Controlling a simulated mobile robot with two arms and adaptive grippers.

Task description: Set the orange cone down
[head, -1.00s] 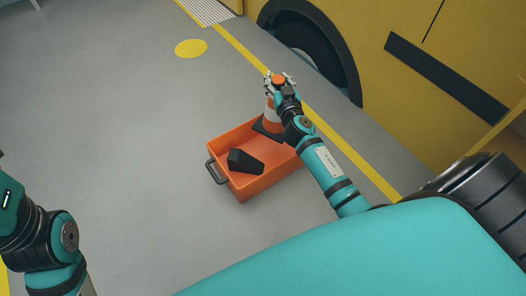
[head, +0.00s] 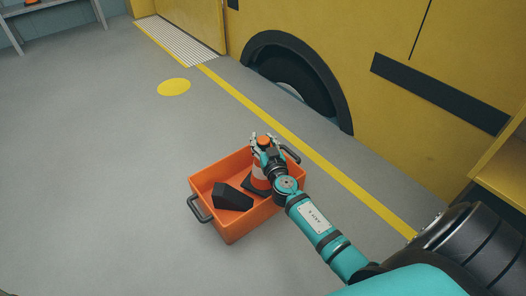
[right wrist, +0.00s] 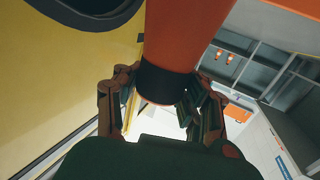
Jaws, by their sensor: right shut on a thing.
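The orange cone (head: 259,183) has a white band and a dark square base. It stands roughly upright within the orange crate's outline, beside a black wedge-shaped block. I cannot tell whether its base touches the crate floor. My right gripper (head: 263,143) is shut on the cone near its orange top, and the fingers hide part of it. In the right wrist view the orange cone (right wrist: 185,32) rises between the fingers of my right gripper (right wrist: 165,92), close to the camera. My left gripper is out of view.
The orange crate (head: 232,229) has dark handles and holds the black block (head: 231,197). A yellow vehicle with a dark wheel arch (head: 300,65) stands behind, beyond a yellow floor line (head: 290,137). Grey floor on the left is clear around a yellow disc (head: 174,87).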

